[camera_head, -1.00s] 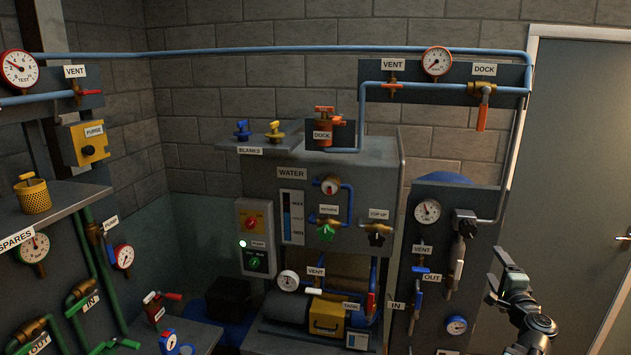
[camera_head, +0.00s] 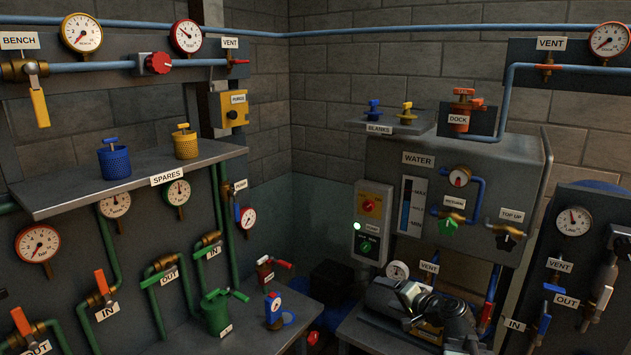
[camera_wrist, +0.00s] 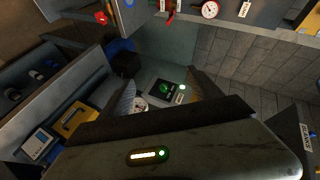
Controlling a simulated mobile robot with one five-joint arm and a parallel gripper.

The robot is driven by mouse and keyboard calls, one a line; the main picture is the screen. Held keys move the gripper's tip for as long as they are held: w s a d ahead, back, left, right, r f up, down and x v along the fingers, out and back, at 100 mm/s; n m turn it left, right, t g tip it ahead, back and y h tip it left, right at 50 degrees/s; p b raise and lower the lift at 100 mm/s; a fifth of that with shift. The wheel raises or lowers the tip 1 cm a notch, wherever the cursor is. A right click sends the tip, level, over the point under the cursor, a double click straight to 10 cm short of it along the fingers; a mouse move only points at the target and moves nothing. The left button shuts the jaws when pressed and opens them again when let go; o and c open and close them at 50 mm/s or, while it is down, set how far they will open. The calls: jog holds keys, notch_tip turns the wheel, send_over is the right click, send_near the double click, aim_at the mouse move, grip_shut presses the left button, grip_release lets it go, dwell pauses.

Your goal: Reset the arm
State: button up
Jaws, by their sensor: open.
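My arm (camera_head: 445,312) reaches in from the lower right of the head view, in front of the lower part of the grey water unit (camera_head: 470,190). My gripper (camera_head: 408,292) is at its end, near the small gauge and the yellow box below the pump panel. In the wrist view my gripper (camera_wrist: 165,92) shows two dark fingers spread apart with nothing between them. Beyond the gap is the pump panel (camera_wrist: 163,92) with its green knob and lit lamp. My arm hides part of the yellow box and the unit's base in the head view.
A spares shelf (camera_head: 75,195) with a blue canister (camera_head: 114,160) and a yellow canister (camera_head: 186,145) stands on the left. A green canister (camera_head: 217,314) stands on the lower bench. A gauge panel (camera_head: 570,265) is at right.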

jog(key=s+a+f+n+g+b, duration=0.1)
jog(key=s+a+f+n+g, duration=0.2)
jog(key=a+f, duration=0.4)
jog(key=s+a+f+n+g+b, duration=0.1)
jog(key=s+a+f+n+g, duration=0.3)
jog(key=a, duration=0.4)
jog(key=s+d+f+n+g+h, duration=0.1)
jog(key=s+d+f+g+h, duration=0.4)
jog(key=s+d, duration=0.3)
jog(key=shift+s+f+h, duration=0.4)
jog(key=shift+s+f, duration=0.15)
jog(key=shift+s, duration=0.5)
